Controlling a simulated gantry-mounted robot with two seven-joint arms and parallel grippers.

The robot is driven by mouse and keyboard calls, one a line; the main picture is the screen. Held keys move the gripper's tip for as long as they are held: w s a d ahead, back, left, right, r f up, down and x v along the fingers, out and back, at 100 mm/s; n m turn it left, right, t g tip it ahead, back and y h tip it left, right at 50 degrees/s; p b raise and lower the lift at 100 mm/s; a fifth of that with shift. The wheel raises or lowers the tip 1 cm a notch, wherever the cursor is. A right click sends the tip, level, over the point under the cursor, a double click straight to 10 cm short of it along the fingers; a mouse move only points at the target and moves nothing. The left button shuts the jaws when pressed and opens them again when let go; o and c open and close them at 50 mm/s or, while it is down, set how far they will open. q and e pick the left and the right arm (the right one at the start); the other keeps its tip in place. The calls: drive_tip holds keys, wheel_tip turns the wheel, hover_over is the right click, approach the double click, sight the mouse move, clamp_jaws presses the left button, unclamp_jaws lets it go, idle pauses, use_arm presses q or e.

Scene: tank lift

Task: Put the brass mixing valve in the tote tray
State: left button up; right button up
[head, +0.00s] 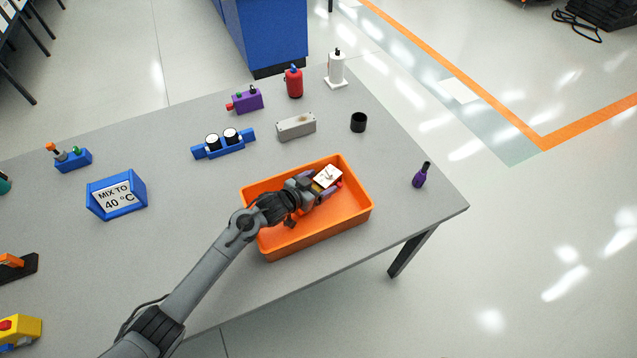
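The tote tray (283,239) is an orange open bin on the grey table. My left gripper (322,189) reaches over the tray, with its fingers at the tray's back right part. The fingers are around a small thing with a white face, a brass-yellow part and red bits, which I take to be the brass mixing valve (328,175). The gripper hides much of it. I cannot tell whether it touches the tray floor. My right gripper is not in view.
Behind the tray are a grey block (296,126), a black cup (359,122) and a blue holder (222,145) with two round gauges. A purple bottle (420,176) stands right of the tray. A blue "MIX TO 40 °C" sign (117,195) stands left, with clear table between.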

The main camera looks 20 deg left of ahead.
use_arm(q)
drive_tip(key=shift+r, duration=0.1)
drive_tip(key=shift+s+r, duration=0.1)
drive_tip(key=shift+r, duration=0.05)
drive_tip(key=shift+s+a+r, duration=0.15)
drive_tip(key=shift+s+a, duration=0.05)
drive_tip(key=shift+s, duration=0.05)
drive_tip(key=p+v, duration=0.1)
drive_tip(key=v, duration=0.5)
drive_tip(key=shift+s+a+p, duration=0.1)
drive_tip(key=shift+s+p, duration=0.2)
drive_tip(key=shift+p, duration=0.1)
